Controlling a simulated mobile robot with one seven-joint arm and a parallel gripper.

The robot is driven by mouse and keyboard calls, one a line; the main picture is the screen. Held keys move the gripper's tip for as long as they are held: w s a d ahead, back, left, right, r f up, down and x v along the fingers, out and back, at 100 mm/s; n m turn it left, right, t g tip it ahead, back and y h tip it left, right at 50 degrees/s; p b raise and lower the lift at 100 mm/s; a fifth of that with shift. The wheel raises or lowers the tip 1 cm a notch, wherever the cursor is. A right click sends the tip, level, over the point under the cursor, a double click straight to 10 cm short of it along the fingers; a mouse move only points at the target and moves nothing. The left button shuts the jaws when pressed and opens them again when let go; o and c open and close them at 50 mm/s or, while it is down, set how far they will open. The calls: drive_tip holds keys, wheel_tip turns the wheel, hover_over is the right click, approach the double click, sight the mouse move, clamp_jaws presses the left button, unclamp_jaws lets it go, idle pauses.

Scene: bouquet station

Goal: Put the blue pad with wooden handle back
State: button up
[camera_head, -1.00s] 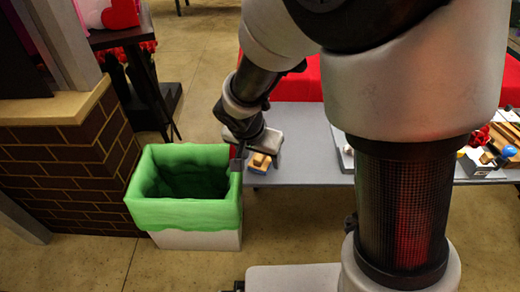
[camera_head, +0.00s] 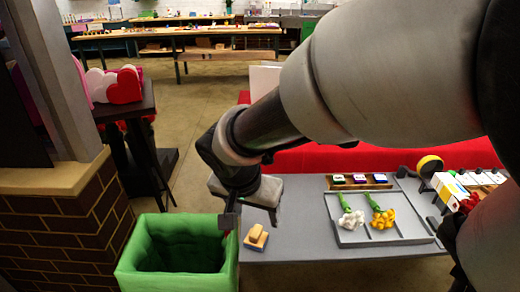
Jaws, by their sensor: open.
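The blue pad with a wooden handle (camera_head: 256,238) lies on the grey table (camera_head: 300,235) near its left end, handle side up. The tan handle shows on top and the blue pad under it. My gripper (camera_head: 251,220) is open and empty, pointing down just above the pad in the picture. A gap shows between the gripper body and the handle; the exact height is hard to tell.
A green-lined bin (camera_head: 128,270) stands left of the table, close to my gripper. A grey tray (camera_head: 350,238) holds white and yellow flowers. Behind it is a wooden holder (camera_head: 386,181) with small coloured blocks. Bare table lies between pad and tray.

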drive_tip(key=s+d+r+n+t+y, duration=0.1)
drive_tip(key=s+d+r+n, duration=0.3)
drive_tip(key=s+d+r, duration=0.5)
drive_tip(key=s+d, duration=0.3)
drive_tip(key=shift+d+r+n+t+y, duration=0.3)
drive_tip(key=shift+d+r+y, duration=0.1)
